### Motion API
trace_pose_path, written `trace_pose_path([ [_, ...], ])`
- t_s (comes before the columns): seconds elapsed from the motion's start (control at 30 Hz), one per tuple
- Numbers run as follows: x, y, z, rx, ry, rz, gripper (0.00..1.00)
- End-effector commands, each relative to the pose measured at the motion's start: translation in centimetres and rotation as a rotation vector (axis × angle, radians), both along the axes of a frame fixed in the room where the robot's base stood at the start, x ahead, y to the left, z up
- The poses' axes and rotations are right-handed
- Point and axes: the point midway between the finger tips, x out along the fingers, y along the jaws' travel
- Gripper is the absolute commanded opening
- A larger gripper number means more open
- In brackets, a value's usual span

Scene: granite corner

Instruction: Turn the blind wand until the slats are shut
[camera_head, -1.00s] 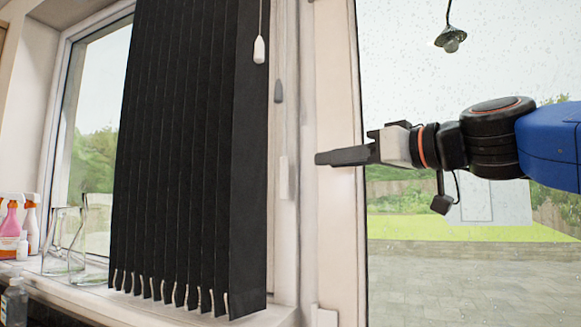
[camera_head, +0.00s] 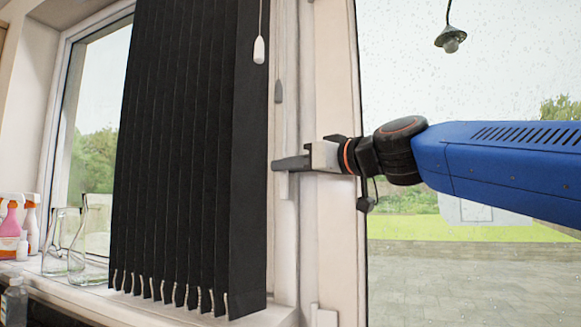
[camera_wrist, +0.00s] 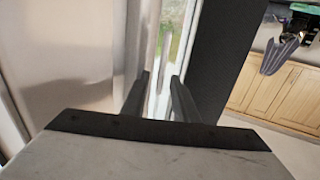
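The dark vertical blind slats (camera_head: 175,150) hang in the left part of the head view, packed closely together with the rightmost one (camera_head: 248,170) showing its broad face. The white wand (camera_head: 259,48) hangs at the upper right of the slats, its thicker end at the bottom. My gripper (camera_head: 275,164) is well below the wand's end and slightly right of it, beside the right edge of the slats. In the wrist view, the two fingers of my gripper (camera_wrist: 158,92) stand apart, with a pale upright strip beyond them. I cannot tell whether that strip is the wand.
A grey cord weight (camera_head: 278,91) hangs by the window frame (camera_head: 335,100). Glass jugs (camera_head: 55,245) and spray bottles (camera_head: 10,225) stand on the left of the sill (camera_head: 170,308). The wrist view also shows a wooden cabinet (camera_wrist: 265,88).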

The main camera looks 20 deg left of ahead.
Motion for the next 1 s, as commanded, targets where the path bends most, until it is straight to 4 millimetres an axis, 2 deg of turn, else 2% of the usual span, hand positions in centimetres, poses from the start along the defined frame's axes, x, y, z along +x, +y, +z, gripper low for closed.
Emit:
trace_pose_path([
  [0.17, 0.00, 0.00, -0.02, 0.000, 0.000, 0.000, 0.27],
  [0.27, 0.00, -0.01, -0.02, 0.000, 0.000, 0.000, 0.03],
  [0.3, 0.00, -0.01, -0.03, 0.000, 0.000, 0.000, 0.00],
  [1.0, -0.08, 0.24, -0.52, -0.010, 0.006, -0.111, 0.00],
])
